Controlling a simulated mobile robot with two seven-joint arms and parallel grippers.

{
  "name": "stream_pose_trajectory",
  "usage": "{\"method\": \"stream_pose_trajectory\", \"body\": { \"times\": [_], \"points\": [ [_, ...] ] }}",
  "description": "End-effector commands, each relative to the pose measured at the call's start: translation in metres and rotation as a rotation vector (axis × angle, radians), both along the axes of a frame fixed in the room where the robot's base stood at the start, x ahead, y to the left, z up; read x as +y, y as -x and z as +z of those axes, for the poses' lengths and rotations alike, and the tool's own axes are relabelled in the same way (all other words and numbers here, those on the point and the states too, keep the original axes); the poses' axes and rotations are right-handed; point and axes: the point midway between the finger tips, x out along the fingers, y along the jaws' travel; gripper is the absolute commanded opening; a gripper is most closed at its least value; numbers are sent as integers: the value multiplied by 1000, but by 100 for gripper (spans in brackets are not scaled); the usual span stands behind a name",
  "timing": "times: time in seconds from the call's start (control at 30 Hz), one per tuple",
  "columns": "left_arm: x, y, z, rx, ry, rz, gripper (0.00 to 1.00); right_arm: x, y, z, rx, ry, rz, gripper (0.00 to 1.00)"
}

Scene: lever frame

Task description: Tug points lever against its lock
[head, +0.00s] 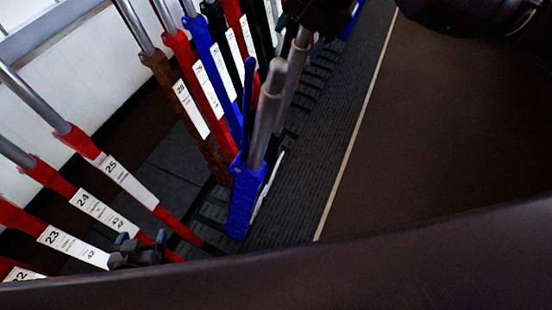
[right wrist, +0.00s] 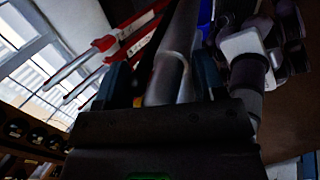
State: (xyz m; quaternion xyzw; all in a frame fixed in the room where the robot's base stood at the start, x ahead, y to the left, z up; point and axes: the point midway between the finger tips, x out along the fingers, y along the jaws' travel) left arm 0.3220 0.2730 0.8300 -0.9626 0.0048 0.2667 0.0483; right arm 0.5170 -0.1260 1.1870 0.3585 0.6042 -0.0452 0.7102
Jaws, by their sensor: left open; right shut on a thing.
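A lever with a bare steel handle (head: 293,82) leans out of the row, close behind a blue lever (head: 244,195) that also leans out. The lower body of the held lever is mostly hidden, so I cannot tell its colour. My right gripper (head: 312,22) is at the upper end of that steel handle. In the right wrist view its two fingers stand on either side of the steel handle (right wrist: 175,68) and are shut on it. My left gripper (head: 137,250) is open and empty, low at the left near the red levers. No lock is visible.
Red levers with white number plates, 25 (head: 125,180) and 24 (head: 95,208), stand at the left. A brown lever (head: 190,110) and several red, blue and black levers stand behind. Brown floor (head: 430,130) at the right is clear. My own dark body covers the bottom.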

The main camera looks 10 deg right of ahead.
Motion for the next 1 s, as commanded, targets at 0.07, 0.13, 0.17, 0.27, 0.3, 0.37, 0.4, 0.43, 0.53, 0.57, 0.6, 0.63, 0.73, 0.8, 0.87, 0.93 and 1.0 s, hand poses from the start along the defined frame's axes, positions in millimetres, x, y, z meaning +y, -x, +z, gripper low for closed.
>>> {"method": "stream_pose_trajectory", "body": {
  "times": [0.07, 0.13, 0.17, 0.27, 0.3, 0.37, 0.4, 0.43, 0.53, 0.57, 0.6, 0.63, 0.73, 0.8, 0.87, 0.93, 1.0],
  "points": [
    [0, 0, -2, 1, 0, 0, 85, 5, 4, -13, 23, -7, 7, 21],
    [0, 0, -2, 1, 0, 0, 85, 5, 4, -13, 23, -7, 7, 21],
    [0, 0, -2, 1, 0, 0, 85, 5, 4, -13, 23, -7, 7, 21],
    [0, 0, -2, 1, 0, 0, 85, 5, 4, -13, 23, -7, 7, 21],
    [0, 0, -2, 1, 0, 0, 85, 5, 4, -13, 23, -7, 7, 21],
    [0, 0, -2, 1, 0, 0, 85, 5, 4, -13, 23, -7, 7, 21],
    [0, 0, -2, 1, 0, 0, 85, 5, 4, -13, 23, -7, 7, 21],
    [0, 0, -2, 1, 0, 0, 85, 5, 3, -13, 23, -7, 7, 21],
    [0, 0, -1, 1, 0, 0, 85, 6, 3, -12, 23, -8, 6, 21],
    [0, 0, -1, 1, 0, 0, 85, 6, 2, -12, 23, -8, 6, 21],
    [0, 0, 0, 0, 0, 0, 85, 7, 2, -12, 23, -8, 6, 21],
    [0, 0, 0, 0, 0, 0, 85, 7, 2, -12, 22, -8, 6, 21],
    [0, 0, 1, 0, 0, 0, 85, 8, 1, -12, 23, -8, 5, 20],
    [0, 0, 2, 0, 0, 0, 85, 9, 0, -11, 23, -8, 5, 20],
    [0, 0, 2, -1, 0, 0, 85, 10, 0, -11, 23, -8, 5, 20],
    [0, 0, 2, -1, 0, 0, 85, 10, 0, -12, 23, -8, 5, 20],
    [0, 0, 2, -1, 0, 0, 85, 10, -1, -12, 22, -8, 4, 20]
  ]
}}
